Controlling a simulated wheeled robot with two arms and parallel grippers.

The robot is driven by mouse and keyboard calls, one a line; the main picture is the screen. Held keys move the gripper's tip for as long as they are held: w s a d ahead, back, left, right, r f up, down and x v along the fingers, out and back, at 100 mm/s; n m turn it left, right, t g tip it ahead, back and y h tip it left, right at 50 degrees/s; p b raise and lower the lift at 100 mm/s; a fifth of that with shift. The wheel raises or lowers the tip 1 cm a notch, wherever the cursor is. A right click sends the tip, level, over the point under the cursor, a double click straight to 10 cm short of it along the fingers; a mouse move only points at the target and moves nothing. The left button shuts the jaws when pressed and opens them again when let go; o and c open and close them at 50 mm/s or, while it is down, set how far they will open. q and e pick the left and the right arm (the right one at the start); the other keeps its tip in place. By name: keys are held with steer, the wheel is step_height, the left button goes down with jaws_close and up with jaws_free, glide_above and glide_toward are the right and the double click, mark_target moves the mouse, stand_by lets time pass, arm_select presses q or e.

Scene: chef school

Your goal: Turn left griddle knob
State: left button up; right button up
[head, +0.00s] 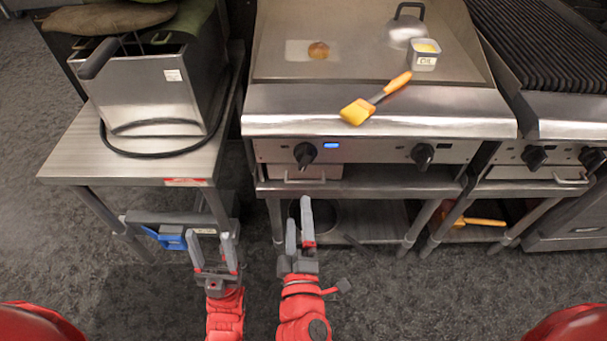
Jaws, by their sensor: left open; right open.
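The left griddle knob (305,155) is black and sits on the left of the front panel of the steel griddle (380,126). A small blue light shows just right of it. A second black griddle knob (422,155) is on the right of the same panel. My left gripper (212,240) is open and empty, below and left of the left knob. My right gripper (303,215) is open and empty, below the left knob in the picture. Neither gripper appears to touch a knob.
A basting brush (376,98) lies on the griddle's front ledge. A bun (318,50), a labelled oil container (425,54) and a domed lid (408,32) are on the griddle. A fryer (150,90) stands on the left table (75,160). A grill (545,45) adjoins at right.

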mark_target(306, 165)
steer(key=shift+m+h, duration=0.3)
steer(key=shift+h, duration=0.2)
steer(key=w, duration=0.5)
steer(key=w+d, duration=0.1)
steer(key=w, duration=1.1)
steer(key=shift+d, duration=0.3)
steer(key=shift+f, duration=0.1)
steer(key=c, duration=1.3)
steer(key=shift+b, duration=0.35)
